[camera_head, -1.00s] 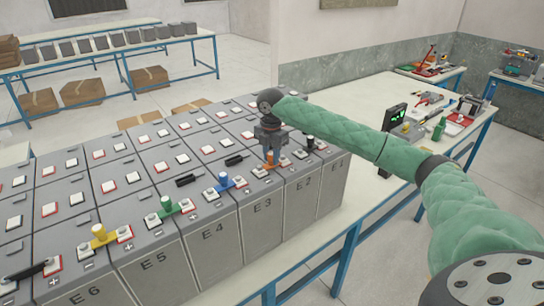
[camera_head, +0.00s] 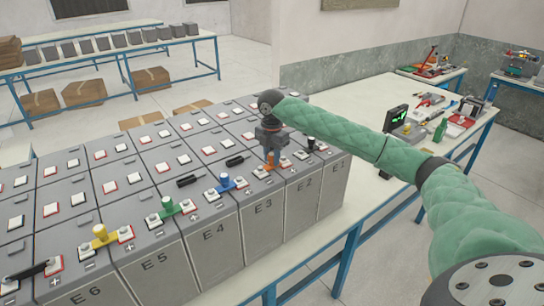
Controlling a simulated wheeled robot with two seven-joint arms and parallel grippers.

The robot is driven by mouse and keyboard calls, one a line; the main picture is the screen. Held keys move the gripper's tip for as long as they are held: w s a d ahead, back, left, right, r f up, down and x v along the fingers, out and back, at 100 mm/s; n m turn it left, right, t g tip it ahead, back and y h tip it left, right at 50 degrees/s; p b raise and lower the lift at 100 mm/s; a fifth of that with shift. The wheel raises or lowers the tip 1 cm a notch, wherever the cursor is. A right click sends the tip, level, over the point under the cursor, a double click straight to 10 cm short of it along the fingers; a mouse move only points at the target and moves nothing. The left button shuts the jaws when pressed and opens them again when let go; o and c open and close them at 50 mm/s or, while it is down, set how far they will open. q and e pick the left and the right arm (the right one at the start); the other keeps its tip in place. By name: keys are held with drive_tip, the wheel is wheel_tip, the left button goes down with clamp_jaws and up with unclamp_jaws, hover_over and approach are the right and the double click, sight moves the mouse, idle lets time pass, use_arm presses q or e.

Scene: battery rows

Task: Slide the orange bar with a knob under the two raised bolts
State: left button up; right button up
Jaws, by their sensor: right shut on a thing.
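The orange bar with a knob (camera_head: 270,166) sits on top of the E3 battery (camera_head: 263,212), between its two terminals. My right gripper (camera_head: 271,148) points down over the bar and is shut on its knob. The two bolts beside the bar are small, and the gripper partly covers this spot, so I cannot tell whether the bar's ends are under them. My left gripper is not in view.
A blue bar (camera_head: 225,183), a green bar (camera_head: 171,206) and a yellow bar (camera_head: 101,235) sit on neighbouring batteries to the left. A black knob (camera_head: 311,143) stands to the right. Black bars lie behind. A dark meter (camera_head: 395,118) stands on the table.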

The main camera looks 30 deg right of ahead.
drive_tip(key=o, duration=1.1)
drive_tip(key=shift+w, duration=0.1)
